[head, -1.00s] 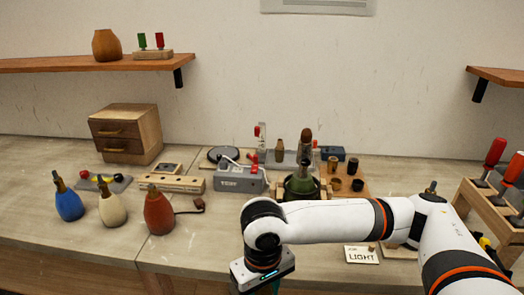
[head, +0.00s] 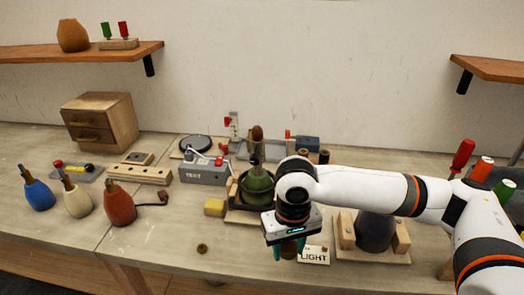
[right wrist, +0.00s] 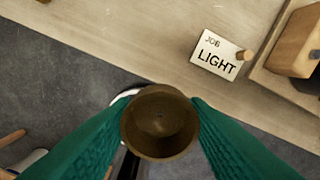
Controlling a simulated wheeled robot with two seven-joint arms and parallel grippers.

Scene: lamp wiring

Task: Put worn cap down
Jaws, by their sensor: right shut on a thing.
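My right gripper (head: 290,252) hangs low over the front of the bench, just left of the LIGHT card, with its teal fingers partly hidden under the wrist. In the right wrist view, the gripper (right wrist: 160,120) is shut on a round brown cap (right wrist: 160,125), seen as a hollow cup between the fingertips. In that view, floor and the bench edge show behind it; I cannot tell its height. Another small brownish ring-shaped piece (head: 202,249) lies on the bench front, left of the gripper. My left gripper is not in view.
The LIGHT card (head: 313,255) lies beside the gripper. A dark rounded body (head: 375,234) in a wooden holder stands right. The bench front left of the gripper is largely clear.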

